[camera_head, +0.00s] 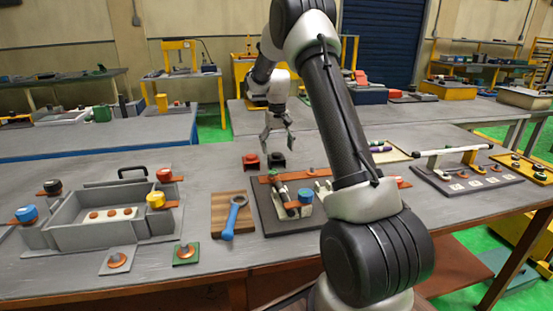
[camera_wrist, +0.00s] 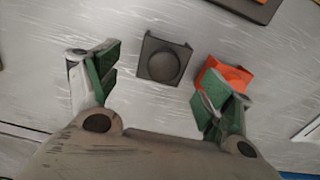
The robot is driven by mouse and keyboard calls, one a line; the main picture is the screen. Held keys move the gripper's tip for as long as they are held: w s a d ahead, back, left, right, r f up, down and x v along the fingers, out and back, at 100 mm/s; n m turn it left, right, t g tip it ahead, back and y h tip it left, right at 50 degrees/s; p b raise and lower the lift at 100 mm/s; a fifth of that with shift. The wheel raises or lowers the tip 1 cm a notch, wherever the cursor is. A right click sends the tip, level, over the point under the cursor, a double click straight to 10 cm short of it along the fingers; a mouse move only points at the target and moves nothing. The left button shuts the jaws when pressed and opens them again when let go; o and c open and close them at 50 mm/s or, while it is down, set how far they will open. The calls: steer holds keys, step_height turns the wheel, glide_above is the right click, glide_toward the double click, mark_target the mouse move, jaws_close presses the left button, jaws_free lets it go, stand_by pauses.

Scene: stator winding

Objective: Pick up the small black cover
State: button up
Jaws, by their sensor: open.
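The small black cover (camera_head: 277,161) sits on the grey table near its back edge, to the right of a red cover (camera_head: 251,161). In the wrist view the black cover (camera_wrist: 163,60) is a dark square piece with a round dome and raised side edges. It lies just ahead of my gripper (camera_wrist: 158,88), roughly between the lines of its two green-padded fingers. The fingers are apart and hold nothing. In the head view my gripper (camera_head: 278,146) hangs above the black cover, pointing down. The red cover (camera_wrist: 226,76) is partly hidden by the right finger.
A grey tray (camera_head: 66,211) with coloured knobs stands at the left. A fixture with a brown bar (camera_head: 283,178) is just in front of the covers. The table behind the covers is clear.

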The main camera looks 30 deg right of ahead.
mark_target(276, 152)
step_height(276, 152, down, 6)
steer(key=shift+w+a+r, duration=0.1)
steer(key=shift+a+r, duration=0.05)
steer(key=shift+r, duration=0.1)
steer(key=c, duration=1)
